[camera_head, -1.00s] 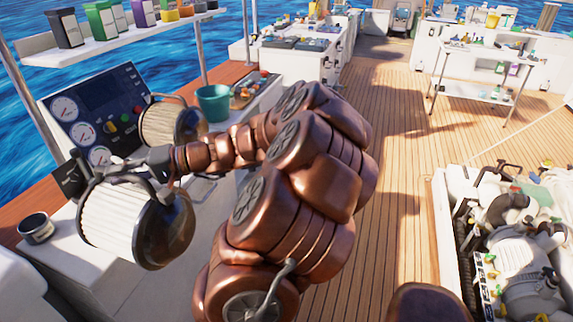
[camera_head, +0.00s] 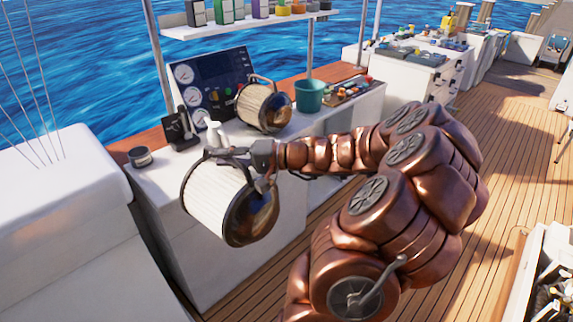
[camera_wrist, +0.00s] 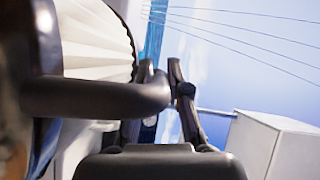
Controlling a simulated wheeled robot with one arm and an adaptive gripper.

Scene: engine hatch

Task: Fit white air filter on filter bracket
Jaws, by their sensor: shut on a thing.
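A white pleated air filter (camera_head: 215,203) with a dark, shiny end cap hangs tilted from my gripper (camera_head: 228,154), in front of the counter. My gripper is shut on the filter's dark handle. In the wrist view the handle (camera_wrist: 95,98) crosses in front of the white pleats (camera_wrist: 95,42), and my gripper (camera_wrist: 172,85) shows beside it. A second, similar filter (camera_head: 262,107) rests on the counter by the gauge panel. I cannot make out the filter bracket. Only a corner of the engine area (camera_head: 552,285) shows at the lower right.
The white counter (camera_head: 165,185) holds a black tin (camera_head: 140,157), a teal bucket (camera_head: 309,95) and a gauge panel (camera_head: 205,85). A shelf (camera_head: 240,25) with containers hangs above. A white block (camera_head: 60,215) fills the left. Wooden deck (camera_head: 510,140) lies open at right.

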